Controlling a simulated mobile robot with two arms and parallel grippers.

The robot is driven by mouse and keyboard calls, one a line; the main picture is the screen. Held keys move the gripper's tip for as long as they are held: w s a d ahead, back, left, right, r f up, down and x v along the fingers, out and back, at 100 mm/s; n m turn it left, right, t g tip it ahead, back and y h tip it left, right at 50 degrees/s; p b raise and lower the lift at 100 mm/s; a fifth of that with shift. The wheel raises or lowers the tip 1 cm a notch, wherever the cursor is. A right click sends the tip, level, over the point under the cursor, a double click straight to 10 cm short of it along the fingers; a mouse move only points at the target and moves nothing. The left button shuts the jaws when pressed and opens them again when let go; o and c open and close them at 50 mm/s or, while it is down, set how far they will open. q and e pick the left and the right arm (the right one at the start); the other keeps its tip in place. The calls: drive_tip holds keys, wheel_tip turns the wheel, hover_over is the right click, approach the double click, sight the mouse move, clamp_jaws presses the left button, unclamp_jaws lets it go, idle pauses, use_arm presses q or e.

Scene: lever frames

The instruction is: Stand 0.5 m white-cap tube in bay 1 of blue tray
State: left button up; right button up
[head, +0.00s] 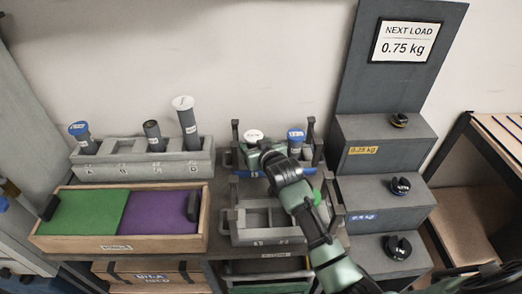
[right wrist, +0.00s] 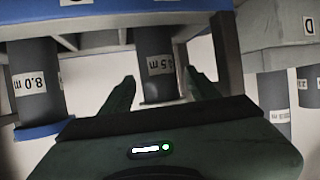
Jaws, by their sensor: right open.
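The 0.5 m white-cap tube stands upright at the left side of the blue tray (head: 236,171); its white cap (head: 253,135) shows in the head view. In the right wrist view, which is upside down, the tube body (right wrist: 152,45) with its label lies between my open fingers. My right gripper (head: 265,153) is at the front of the tray, its fingers on either side of the tube with visible gaps. The tray's bay numbers are not readable. My left gripper is not clearly in view.
A blue-cap tube (head: 296,136) marked 0.8 m stands at the tray's right. A grey lettered rack (head: 140,170) at left holds several tubes. An empty grey tray (head: 265,238) lies in front. A stepped grey stand (head: 375,150) rises at right.

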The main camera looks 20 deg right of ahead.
drive_tip(key=v, duration=1.1)
